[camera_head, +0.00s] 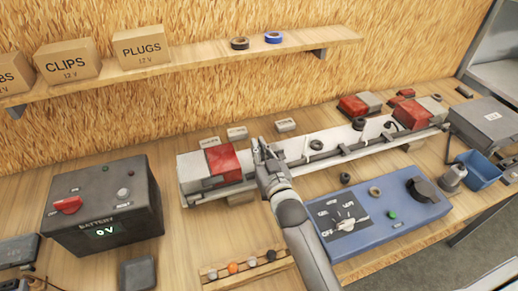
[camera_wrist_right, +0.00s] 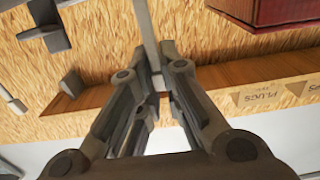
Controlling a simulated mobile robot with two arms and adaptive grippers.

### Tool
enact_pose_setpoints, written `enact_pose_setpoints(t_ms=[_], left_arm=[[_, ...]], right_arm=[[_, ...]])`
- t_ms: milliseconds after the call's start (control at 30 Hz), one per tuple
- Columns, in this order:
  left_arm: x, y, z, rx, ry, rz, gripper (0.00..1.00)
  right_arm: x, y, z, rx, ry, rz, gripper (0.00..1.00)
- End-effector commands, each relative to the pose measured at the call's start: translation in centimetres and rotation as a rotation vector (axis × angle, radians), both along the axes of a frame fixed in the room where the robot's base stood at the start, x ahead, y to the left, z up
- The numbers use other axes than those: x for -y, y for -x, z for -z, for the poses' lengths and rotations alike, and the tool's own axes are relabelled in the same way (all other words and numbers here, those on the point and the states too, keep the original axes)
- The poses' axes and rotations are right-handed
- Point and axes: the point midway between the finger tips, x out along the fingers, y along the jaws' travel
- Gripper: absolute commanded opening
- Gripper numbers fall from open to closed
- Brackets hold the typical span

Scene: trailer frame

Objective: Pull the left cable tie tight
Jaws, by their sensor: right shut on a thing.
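My right gripper (camera_head: 260,150) is at the front of the white trailer beam (camera_head: 330,139), just right of the left red-and-white lamp (camera_head: 222,160). In the right wrist view the gripper (camera_wrist_right: 157,85) has its fingers close together. A thin pale strip (camera_wrist_right: 147,28), which looks like the tail of the left cable tie, runs in from the top edge and ends between the fingertips. The tie's loop is hidden behind the gripper in the head view. A short upright pale strip (camera_head: 307,147) stands on the beam further right. My left gripper is not in view.
A battery box (camera_head: 105,205) reading 0 V stands at left. A blue tester panel (camera_head: 375,222) lies in front of the beam at right. A shelf (camera_head: 190,61) with labelled boxes runs along the back wall. A small strip with coloured plugs (camera_head: 245,268) lies at the front.

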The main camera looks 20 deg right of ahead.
Motion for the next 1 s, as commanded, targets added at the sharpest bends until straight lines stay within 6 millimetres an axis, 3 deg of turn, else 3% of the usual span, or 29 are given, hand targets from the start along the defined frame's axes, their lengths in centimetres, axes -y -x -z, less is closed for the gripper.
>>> enact_pose_setpoints(t_ms=[33,200,567,767,1000], left_arm=[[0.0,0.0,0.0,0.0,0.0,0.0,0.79],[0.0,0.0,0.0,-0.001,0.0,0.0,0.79],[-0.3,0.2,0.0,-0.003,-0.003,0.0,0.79],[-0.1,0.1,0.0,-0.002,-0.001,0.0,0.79],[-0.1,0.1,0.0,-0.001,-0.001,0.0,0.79]], right_arm=[[0.0,0.0,-0.1,0.002,0.0,0.0,0.11],[0.0,0.0,0.0,0.002,0.0,0.0,0.31],[0.0,0.3,0.0,0.0,0.0,0.0,0.31],[0.1,2.7,0.1,-0.001,0.0,0.0,0.31],[0.2,7.2,0.1,-0.002,-0.001,-0.001,0.31]])
